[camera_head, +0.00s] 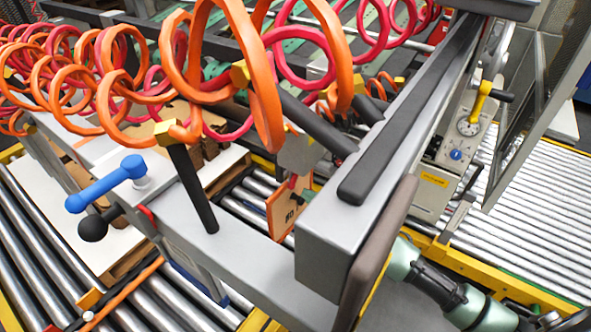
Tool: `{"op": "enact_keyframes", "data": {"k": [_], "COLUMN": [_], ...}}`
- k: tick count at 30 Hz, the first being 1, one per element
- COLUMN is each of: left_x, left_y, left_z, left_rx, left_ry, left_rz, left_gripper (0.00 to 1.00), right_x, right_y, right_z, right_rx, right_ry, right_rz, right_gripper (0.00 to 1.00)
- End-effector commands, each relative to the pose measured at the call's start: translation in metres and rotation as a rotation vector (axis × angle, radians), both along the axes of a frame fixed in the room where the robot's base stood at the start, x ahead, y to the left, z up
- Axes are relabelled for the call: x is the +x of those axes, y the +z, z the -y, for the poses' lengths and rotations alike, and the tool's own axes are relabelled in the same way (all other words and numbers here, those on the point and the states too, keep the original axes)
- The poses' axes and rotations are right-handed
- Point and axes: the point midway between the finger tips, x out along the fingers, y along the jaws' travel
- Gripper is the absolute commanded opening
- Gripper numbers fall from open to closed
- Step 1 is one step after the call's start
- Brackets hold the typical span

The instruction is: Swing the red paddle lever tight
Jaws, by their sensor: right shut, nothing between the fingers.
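I cannot clearly make out a whole red paddle lever. A small red curved piece (147,214) shows at the edge of the grey frame, below a blue lever (105,185) with a rounded end; I cannot tell whether it belongs to the paddle lever. My right gripper (552,321) is partly in view at the bottom right corner, dark, shut and empty, well away from that red piece. My pale green and black right arm passes partly behind the brown-edged grey beam. My left gripper is not in view.
Orange and red coiled hoses (265,95) hang across the upper left and hide much behind them. A grey beam (330,250) stands close in the middle. A yellow lever (483,97) sits above a dial at the right. Roller conveyors (535,205) lie at both sides.

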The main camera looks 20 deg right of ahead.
Motion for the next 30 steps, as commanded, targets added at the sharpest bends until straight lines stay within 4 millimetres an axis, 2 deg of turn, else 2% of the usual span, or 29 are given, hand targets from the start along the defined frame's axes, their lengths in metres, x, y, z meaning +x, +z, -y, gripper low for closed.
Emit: {"op": "enact_keyframes", "data": {"k": [5, 20, 24, 30], "left_x": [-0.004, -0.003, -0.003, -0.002], "left_y": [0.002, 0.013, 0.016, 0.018], "left_z": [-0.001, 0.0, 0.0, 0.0], "left_rx": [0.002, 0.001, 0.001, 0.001], "left_ry": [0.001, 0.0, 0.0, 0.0], "left_rz": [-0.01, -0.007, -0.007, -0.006], "left_gripper": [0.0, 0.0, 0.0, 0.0], "right_x": [0.011, 0.092, 0.102, 0.111], "right_y": [-0.004, -0.038, -0.052, -0.063], "right_z": [-0.003, -0.021, -0.01, -0.004], "right_rx": [0.012, 0.008, 0.006, 0.008], "right_ry": [0.0, -0.001, -0.001, -0.001], "right_rz": [-0.004, -0.003, -0.005, -0.003], "right_gripper": [0.0, 0.0, 0.0, 0.0]}}
